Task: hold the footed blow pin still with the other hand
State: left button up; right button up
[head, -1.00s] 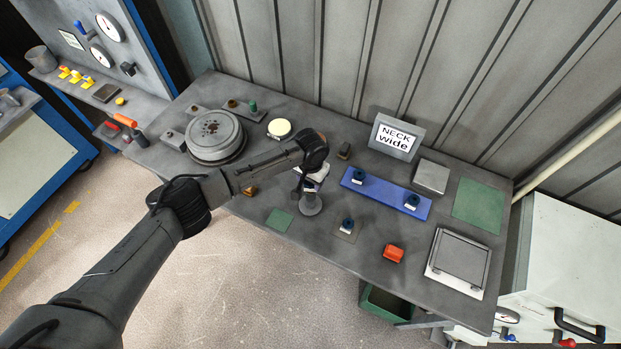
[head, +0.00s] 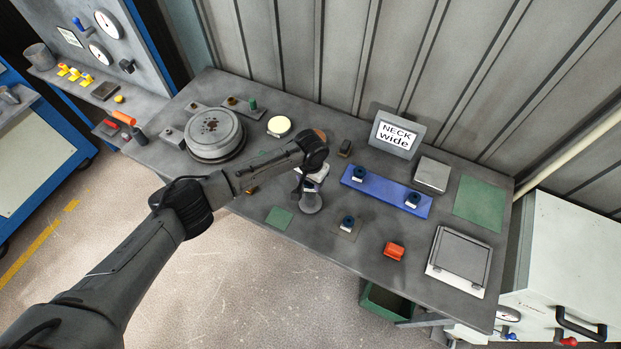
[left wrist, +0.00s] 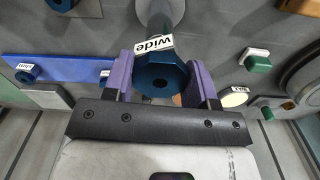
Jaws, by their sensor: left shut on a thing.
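The footed blow pin (head: 311,203) stands on the grey bench, its round grey foot showing below my left gripper (head: 311,175). In the left wrist view, a dark blue hex piece (left wrist: 160,80) with a white "wide" label sits at the pin's near end, in line with its grey foot (left wrist: 160,12). The purple pads of my left gripper (left wrist: 163,85) are shut on this hex piece, one on each side. My wrist hides much of the pin in the head view. My right gripper is in neither view.
A blue strip (head: 385,197) with two blue pieces lies to the right. Another blue piece stands on a tan pad (head: 343,231), near an orange-red block (head: 394,251). A "NECK wide" sign (head: 396,136) stands behind. A round grey unit (head: 214,135) is left.

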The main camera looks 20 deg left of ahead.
pick_arm(q)
jog(key=o, duration=1)
jog(key=shift+c, duration=0.2)
jog(key=shift+r, duration=0.1)
notch_tip(320, 180, up, 14)
jog(key=b, duration=0.1)
jog(key=shift+f, duration=0.2)
